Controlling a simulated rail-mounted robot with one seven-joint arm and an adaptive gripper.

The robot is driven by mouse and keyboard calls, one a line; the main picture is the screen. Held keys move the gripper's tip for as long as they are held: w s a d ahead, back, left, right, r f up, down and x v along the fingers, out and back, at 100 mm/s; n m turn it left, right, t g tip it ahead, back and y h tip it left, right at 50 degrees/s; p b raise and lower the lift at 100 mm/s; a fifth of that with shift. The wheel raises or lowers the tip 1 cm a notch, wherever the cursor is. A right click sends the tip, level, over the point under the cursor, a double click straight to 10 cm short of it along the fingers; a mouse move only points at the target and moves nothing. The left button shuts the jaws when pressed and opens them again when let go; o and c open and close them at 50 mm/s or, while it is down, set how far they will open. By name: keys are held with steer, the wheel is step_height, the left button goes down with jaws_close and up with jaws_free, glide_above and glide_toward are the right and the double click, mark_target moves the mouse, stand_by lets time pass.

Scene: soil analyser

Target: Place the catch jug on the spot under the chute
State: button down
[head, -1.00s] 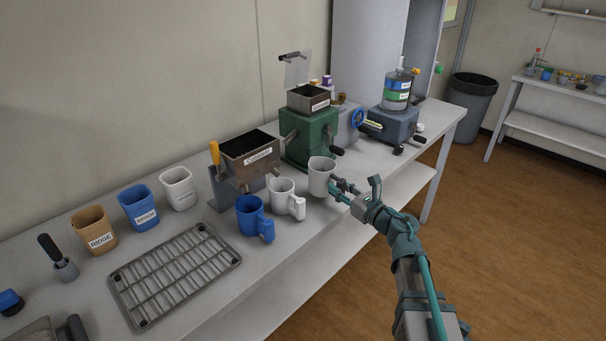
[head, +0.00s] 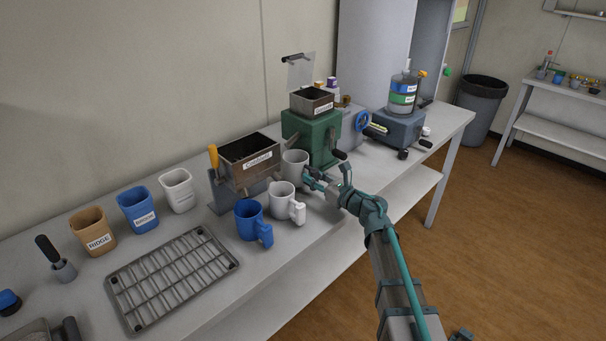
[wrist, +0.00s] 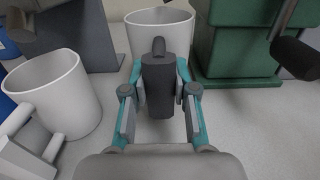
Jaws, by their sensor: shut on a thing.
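My gripper (head: 314,179) is shut on the handle of a pale grey jug (head: 294,160). In the wrist view the jug (wrist: 160,32) stands upright beyond the fingers (wrist: 158,82), its dark handle between them. The jug is beside the right side of the labelled hopper machine (head: 250,162) and in front of the green machine (head: 312,134). I cannot tell whether its base touches the bench. A chute and the spot under it cannot be made out clearly.
A white jug (head: 283,202) stands close to the held jug, with a blue jug (head: 249,220) left of it. A wire rack (head: 172,275) lies at the front left. The bench (head: 325,222) is clear at the front edge.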

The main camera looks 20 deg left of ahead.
mark_target(303, 184)
steer(key=x, duration=0.5)
steer(key=shift+f+p, duration=0.4)
steer(key=shift+d+f, duration=0.1)
steer(key=shift+f, duration=0.25)
steer(key=shift+f, duration=0.1)
steer(key=shift+f+b, duration=0.1)
steer(key=shift+b, duration=0.2)
steer(key=c, duration=0.9)
jaws_free()
